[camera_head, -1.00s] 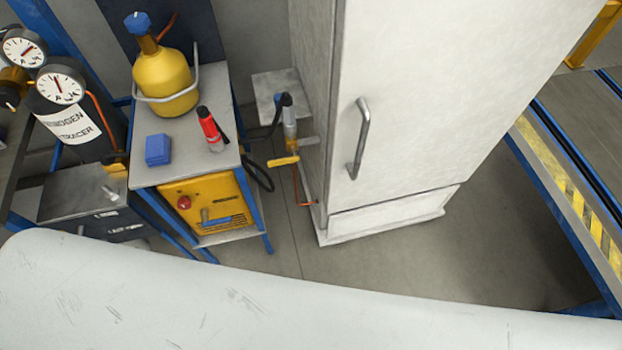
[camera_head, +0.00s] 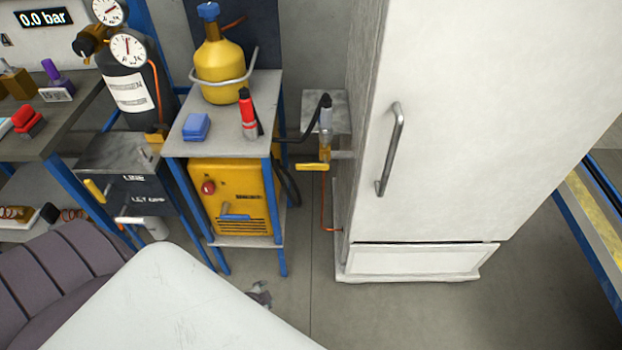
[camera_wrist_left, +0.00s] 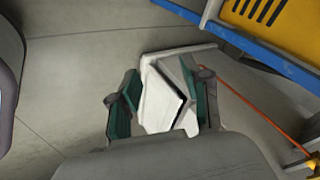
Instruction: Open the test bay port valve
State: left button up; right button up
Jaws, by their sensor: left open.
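A valve with a yellow lever (camera_head: 311,166) stands beside the left side of the white cabinet (camera_head: 440,150) in the head view. The lever lies roughly level and points left. A grey and black fitting (camera_head: 326,115) sits above it, and a thin orange line runs down from it to the cabinet's foot. My left gripper (camera_wrist_left: 163,88) is open and empty in the left wrist view. The white cabinet's lower part shows beyond its teal fingers, apart from them. The orange line (camera_wrist_left: 245,100) passes at right. My right gripper is out of view.
A cart (camera_head: 262,100) carries a yellow bottle (camera_head: 220,72), a red-and-black cylinder (camera_head: 247,115) and a blue box (camera_head: 196,127). A yellow machine (camera_head: 232,200) sits below. A dark gas cylinder and workbench stand left. Floor before the cabinet is clear.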

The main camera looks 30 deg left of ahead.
pick_arm(q)
jog(key=w+a+r+m+t+b, duration=0.2)
jog(key=w+a+r+t+b, duration=0.1)
jog(key=w+b, duration=0.3)
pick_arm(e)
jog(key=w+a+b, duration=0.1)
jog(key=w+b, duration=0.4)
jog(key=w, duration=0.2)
pick_arm(q)
jog(key=m+t+y+b, duration=0.1)
jog(key=m+t+b, duration=0.6)
jog(key=t, duration=0.1)
send_near(305, 168)
jog(key=w, duration=0.6)
jog(key=w+a, duration=0.1)
jog(key=w, duration=0.2)
jog(key=shift+a, duration=0.1)
jog(key=shift+w+a, duration=0.15)
jog(key=shift+w, duration=0.65)
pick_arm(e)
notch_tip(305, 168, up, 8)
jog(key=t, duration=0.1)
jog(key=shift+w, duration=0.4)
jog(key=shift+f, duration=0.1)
pick_arm(q)
grip_shut()
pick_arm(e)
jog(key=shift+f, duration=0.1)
